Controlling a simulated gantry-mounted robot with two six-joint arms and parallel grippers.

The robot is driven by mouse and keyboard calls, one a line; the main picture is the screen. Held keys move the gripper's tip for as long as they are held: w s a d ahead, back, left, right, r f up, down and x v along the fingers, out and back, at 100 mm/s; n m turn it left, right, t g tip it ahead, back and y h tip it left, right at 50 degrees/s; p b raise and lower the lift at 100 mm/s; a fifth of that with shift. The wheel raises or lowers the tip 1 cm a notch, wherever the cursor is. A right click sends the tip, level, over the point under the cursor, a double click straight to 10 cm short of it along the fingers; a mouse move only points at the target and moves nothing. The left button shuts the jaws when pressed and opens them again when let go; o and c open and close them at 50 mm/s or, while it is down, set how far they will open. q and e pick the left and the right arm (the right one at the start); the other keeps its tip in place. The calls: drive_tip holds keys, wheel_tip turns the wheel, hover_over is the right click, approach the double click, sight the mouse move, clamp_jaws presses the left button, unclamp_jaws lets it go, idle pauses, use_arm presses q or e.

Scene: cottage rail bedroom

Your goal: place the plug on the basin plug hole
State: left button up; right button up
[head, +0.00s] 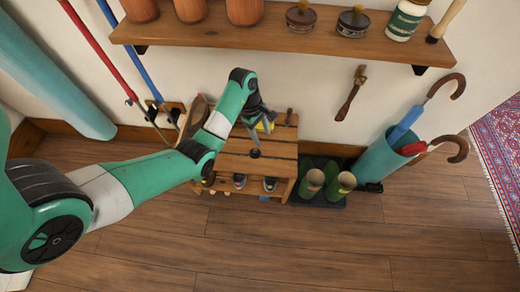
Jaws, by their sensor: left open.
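My left arm reaches in from the left. My left gripper (258,114) is open above the back of a slatted wooden rack (232,163). A small dark round object (255,153) lies on the rack's top, just in front of the gripper and apart from it. It may be the plug, but it is too small to tell. I see no basin or plug hole in this view. My right gripper is not in view.
Shoes (239,181) sit on the rack's lower level. Green boots (312,183) and an umbrella stand (378,160) are to the right. A wall shelf (290,41) runs above. The front floor is clear.

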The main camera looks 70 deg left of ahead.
use_arm(q)
drive_tip(key=s+a+n, duration=0.1)
drive_tip(key=s+a, duration=0.3)
drive_tip(key=b, duration=0.4)
hover_over(255, 151)
drive_tip(key=a, duration=0.2)
drive_tip(key=f, duration=0.6)
drive_tip(key=shift+s+d+f, duration=0.15)
drive_tip(key=shift+s, duration=0.15)
drive_tip(key=shift+w+d+f+n, duration=0.1)
drive_tip(key=shift+n, duration=0.2)
drive_tip(key=b+x, duration=0.2)
drive_tip(key=x, duration=0.1)
drive_tip(key=b+x, duration=0.1)
drive_tip(key=x, duration=0.1)
drive_tip(key=shift+s+b, duration=0.4)
drive_tip(key=shift+d+f, duration=0.15)
drive_tip(key=shift+f, duration=0.05)
drive_tip(key=shift+w+r, duration=0.1)
drive_tip(key=shift+r, duration=0.05)
clamp_jaws()
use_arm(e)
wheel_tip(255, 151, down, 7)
